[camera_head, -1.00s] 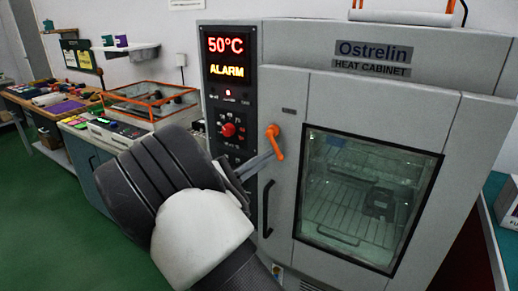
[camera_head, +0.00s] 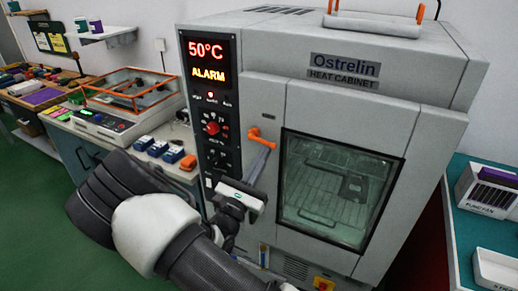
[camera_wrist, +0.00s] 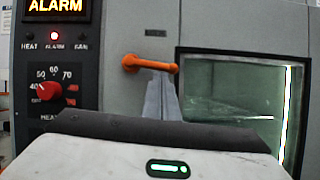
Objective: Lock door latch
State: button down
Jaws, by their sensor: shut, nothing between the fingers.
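The door latch is an orange lever (camera_head: 262,138) on the left edge of the grey heat cabinet's door (camera_head: 345,118). The door looks shut. In the head view the lever slopes down to the right; in the wrist view the lever (camera_wrist: 152,65) lies almost level, its free end to the right. My gripper (camera_head: 266,150) is shut and empty, its fingertips just under the lever's free end. In the wrist view the fingertips (camera_wrist: 160,76) are right below the lever; whether they touch it I cannot tell. My gripper hides the door's black pull handle.
The control panel (camera_head: 211,105) beside the latch reads 50°C and ALARM. A bench with blue boxes (camera_head: 172,154) and an orange-framed case (camera_head: 135,90) stands to the left. A teal table (camera_head: 472,228) with white trays stands to the right. Green floor is free at left.

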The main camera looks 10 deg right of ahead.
jog(key=shift+s+d+r+n+t+y+p, duration=0.15)
jog(key=shift+r+n+y+p, duration=0.1)
jog(key=shift+n+p, duration=0.25)
jog(key=shift+d+r+n+t+y+p, duration=0.15)
jog(key=shift+n+y+p, duration=0.1)
jog(key=shift+n, duration=0.45)
